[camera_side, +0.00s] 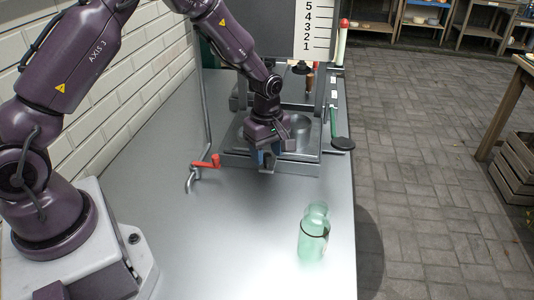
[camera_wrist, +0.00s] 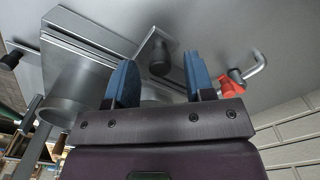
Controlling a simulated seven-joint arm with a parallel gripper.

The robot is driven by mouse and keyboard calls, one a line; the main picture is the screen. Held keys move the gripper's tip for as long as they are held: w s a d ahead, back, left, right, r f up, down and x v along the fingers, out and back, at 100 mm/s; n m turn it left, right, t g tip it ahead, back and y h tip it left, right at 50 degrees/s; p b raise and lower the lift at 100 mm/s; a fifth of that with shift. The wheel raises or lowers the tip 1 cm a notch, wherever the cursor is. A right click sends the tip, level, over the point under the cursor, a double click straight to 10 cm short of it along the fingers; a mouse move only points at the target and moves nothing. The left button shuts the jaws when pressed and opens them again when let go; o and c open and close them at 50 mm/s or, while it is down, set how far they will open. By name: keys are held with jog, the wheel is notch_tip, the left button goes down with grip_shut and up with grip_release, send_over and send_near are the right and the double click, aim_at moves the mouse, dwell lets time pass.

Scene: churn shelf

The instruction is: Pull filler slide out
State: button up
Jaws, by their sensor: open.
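My gripper (camera_side: 267,162) points down at the front of the grey metal filler base, with its blue fingers apart. In the wrist view my gripper (camera_wrist: 158,60) is open, and a dark rounded knob (camera_wrist: 160,57) on a small metal plate (camera_wrist: 151,42) shows between the fingertips. The knob and plate look like the front of the filler slide; neither finger visibly touches the knob. In the side view my gripper hides this part. The metal base with round hollows (camera_side: 299,122) lies behind and right of my gripper.
A red-handled bent pipe (camera_side: 207,162) stands left of my gripper and also shows in the wrist view (camera_wrist: 232,80). A green bottle (camera_side: 313,235) stands on the front right of the bench. A brick wall (camera_side: 150,80) bounds the left; the bench front is mostly clear.

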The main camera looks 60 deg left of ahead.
jog(key=shift+f, duration=0.5)
grip_shut()
jog(key=s+d, duration=0.9)
jog(key=shift+s+d, duration=0.25)
jog(key=shift+d, duration=0.15)
grip_release()
notch_tip(320, 180, up, 13)
